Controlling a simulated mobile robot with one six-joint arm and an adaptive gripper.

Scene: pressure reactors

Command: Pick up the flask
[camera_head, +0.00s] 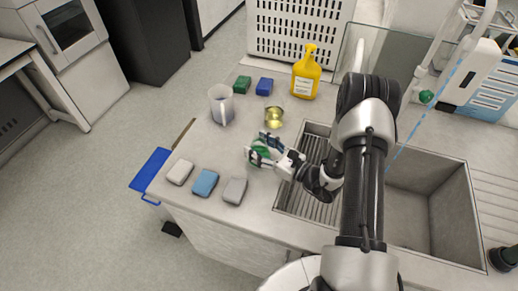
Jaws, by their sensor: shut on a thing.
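My gripper (264,150) is at the left end of my arm, above the counter just left of the sink. It is shut on a small, clear and green thing, which looks like the flask (261,143). The fingers cover part of the flask, so its outline is hard to make out. I cannot tell whether its base touches the counter.
A yellow bottle (306,73), a small yellowish dish (274,117) and a beaker or jug (221,105) stand behind. Green (242,85) and blue (265,87) blocks lie near them. Several sponges (206,183) lie in front. The sink (432,207) is at right.

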